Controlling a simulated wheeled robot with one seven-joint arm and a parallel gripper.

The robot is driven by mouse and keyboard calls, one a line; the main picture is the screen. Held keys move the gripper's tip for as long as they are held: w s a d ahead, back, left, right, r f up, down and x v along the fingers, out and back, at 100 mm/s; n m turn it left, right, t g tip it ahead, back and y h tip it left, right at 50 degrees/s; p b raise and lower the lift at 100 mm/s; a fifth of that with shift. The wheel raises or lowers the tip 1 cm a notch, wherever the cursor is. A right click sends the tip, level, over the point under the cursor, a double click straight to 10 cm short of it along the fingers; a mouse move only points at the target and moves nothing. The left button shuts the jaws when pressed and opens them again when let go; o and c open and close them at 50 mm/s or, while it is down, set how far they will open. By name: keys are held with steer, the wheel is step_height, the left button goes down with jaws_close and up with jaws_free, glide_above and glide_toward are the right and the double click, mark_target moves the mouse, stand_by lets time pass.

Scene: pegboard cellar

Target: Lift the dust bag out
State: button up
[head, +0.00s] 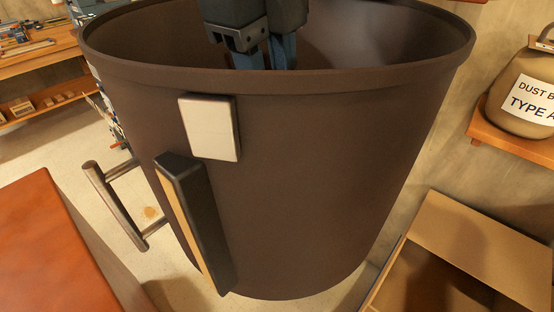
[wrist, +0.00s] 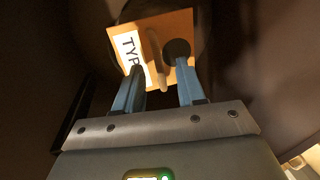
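In the wrist view, the dust bag's orange-tan collar plate (wrist: 182,22) is inside the dark brown bin (head: 300,150). It has a white label reading "TYP", a dark round hole and a narrow upright tab (wrist: 155,50). My gripper (wrist: 162,92) points down into the bin. Its two blue fingers are apart, with the lower end of the tab between their tips and gaps on both sides. In the head view my gripper (head: 267,62) is partly behind the bin's near rim, which hides the fingertips and the bag. The bag's body is too dark to make out.
A tan bag labelled "DUST B… TYPE A" (head: 520,92) sits on a wall shelf (head: 510,143) at right. An open cardboard box (head: 470,240) is below it. A red-brown surface (head: 45,250) is at left. The bin's walls closely surround my gripper.

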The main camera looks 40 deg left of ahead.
steer(key=shift+w+f, duration=0.1)
steer(key=shift+f, duration=0.5)
jaws_close()
steer(key=shift+r, duration=0.1)
step_height(320, 180, up, 18)
steer(key=shift+p, duration=0.45)
stand_by(0.4)
